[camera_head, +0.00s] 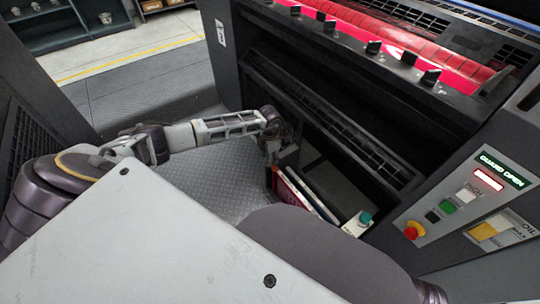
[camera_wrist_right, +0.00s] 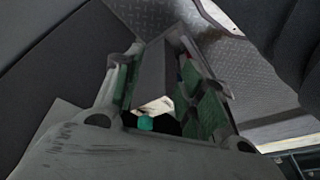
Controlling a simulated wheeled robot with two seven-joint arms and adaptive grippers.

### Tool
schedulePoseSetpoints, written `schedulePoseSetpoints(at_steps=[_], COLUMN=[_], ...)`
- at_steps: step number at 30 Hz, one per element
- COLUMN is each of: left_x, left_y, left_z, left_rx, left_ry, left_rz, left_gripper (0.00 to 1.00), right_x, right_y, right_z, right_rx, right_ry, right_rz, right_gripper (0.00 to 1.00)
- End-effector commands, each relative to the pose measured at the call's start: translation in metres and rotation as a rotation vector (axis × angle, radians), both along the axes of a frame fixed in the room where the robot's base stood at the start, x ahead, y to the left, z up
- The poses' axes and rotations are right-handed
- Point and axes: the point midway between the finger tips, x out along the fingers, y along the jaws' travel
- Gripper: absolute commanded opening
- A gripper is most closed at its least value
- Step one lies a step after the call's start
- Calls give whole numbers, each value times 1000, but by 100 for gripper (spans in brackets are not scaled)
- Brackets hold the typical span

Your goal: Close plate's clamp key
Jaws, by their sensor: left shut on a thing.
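My left gripper (camera_head: 277,152) reaches into the press's lower opening. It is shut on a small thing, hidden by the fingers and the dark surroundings. Just below it stand a red-edged panel (camera_head: 284,188) and a white panel (camera_head: 317,192); I cannot tell whether it touches them. My right gripper (camera_wrist_right: 168,100), with green finger pads, shows in the right wrist view. Its fingers are apart, and a teal cap (camera_wrist_right: 146,124) shows in the gap, farther off. Several black keys (camera_head: 373,47) line the red ink roller's edge. I cannot identify the plate or its clamp key for certain.
A teal-capped container (camera_head: 359,222) stands beside the panels. The control panel (camera_head: 467,197) at the right reads GUARD OPEN, with a red emergency button (camera_head: 411,231). A slotted dark bar (camera_head: 340,125) crosses above the opening. Metal floor (camera_head: 200,185) is clear at the left.

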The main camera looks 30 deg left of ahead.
Motion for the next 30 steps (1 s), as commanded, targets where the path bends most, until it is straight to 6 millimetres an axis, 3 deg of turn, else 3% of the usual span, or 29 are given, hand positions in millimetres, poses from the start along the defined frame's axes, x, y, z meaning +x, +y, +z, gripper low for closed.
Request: schedulePoseSetpoints(at_steps=[12,28,29,30], left_x=[1,1,1,1], left_y=[1,1,1,1], left_z=[2,1,1,1], left_rx=[1,1,1,1], left_ry=[-2,-2,-2,-2], left_rz=[207,239,239,239], left_gripper=[15,15,40,45], right_x=[-1,1,1,1], right_y=[-3,-4,-4,-4], right_z=[-20,-23,-23,-23], right_rx=[-18,-20,-20,-20], right_ry=[37,36,37,38], right_rz=[-4,-6,-6,-5], right_gripper=[40,40,40,40])
